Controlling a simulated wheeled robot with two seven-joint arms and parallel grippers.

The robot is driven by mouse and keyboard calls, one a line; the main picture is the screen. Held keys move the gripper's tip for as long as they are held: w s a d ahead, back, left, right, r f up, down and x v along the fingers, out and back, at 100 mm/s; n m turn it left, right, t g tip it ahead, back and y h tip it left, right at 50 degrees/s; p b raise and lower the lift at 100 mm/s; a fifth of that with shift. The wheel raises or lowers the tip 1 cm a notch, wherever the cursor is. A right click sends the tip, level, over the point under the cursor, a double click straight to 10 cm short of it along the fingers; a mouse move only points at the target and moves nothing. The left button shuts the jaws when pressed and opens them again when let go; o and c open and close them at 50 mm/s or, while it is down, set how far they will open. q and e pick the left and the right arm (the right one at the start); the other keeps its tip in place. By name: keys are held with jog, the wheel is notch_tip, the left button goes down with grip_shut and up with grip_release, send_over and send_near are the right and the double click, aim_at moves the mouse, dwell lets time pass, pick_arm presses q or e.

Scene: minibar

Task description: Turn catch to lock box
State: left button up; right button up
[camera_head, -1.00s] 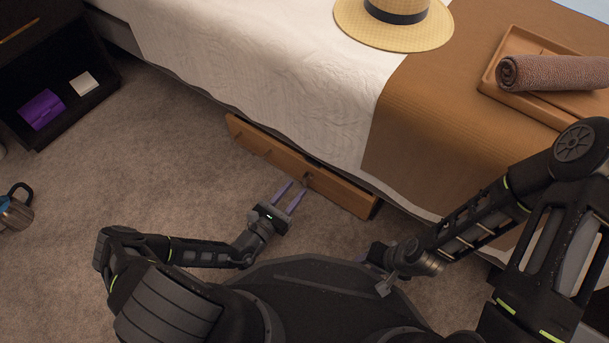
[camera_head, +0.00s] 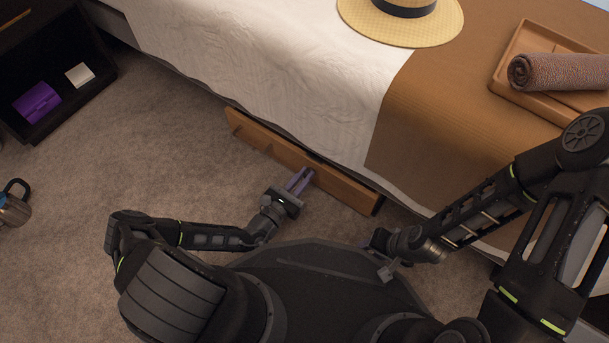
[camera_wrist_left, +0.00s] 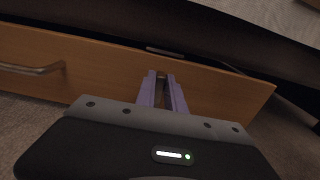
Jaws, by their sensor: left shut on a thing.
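The wooden box (camera_head: 258,137) is a long, low drawer under the bed, and only its front panel shows clearly. In the left wrist view the panel (camera_wrist_left: 105,72) spans most of the width. My left gripper (camera_head: 303,177) has its purple fingers at the right half of this panel. In the left wrist view the fingers (camera_wrist_left: 161,80) are close together on a small part at the panel, apparently the catch. They mostly hide it, so its angle cannot be told. My right gripper (camera_head: 381,266) is low beside my body, away from the box, its fingers hidden.
The bed (camera_head: 270,65) with its hanging cover overhangs the box. A metal handle (camera_wrist_left: 32,69) sticks out at the panel's left. A hat (camera_head: 405,25) and a tray (camera_head: 505,82) with a rolled towel (camera_head: 560,72) lie on the bed. Carpet in front is clear.

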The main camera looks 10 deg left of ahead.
pick_arm(q)
grip_shut()
jog(key=shift+n, duration=0.3)
jog(key=n, duration=0.5)
jog(key=a+f+n, duration=0.1)
jog(key=n, duration=0.5)
jog(key=f+n+b, duration=0.1)
jog(key=n, duration=0.5)
jog(key=shift+w+a, duration=0.3)
jog(key=shift+a, duration=0.05)
jog(key=shift+n, duration=0.3)
jog(key=o, duration=0.6)
grip_release()
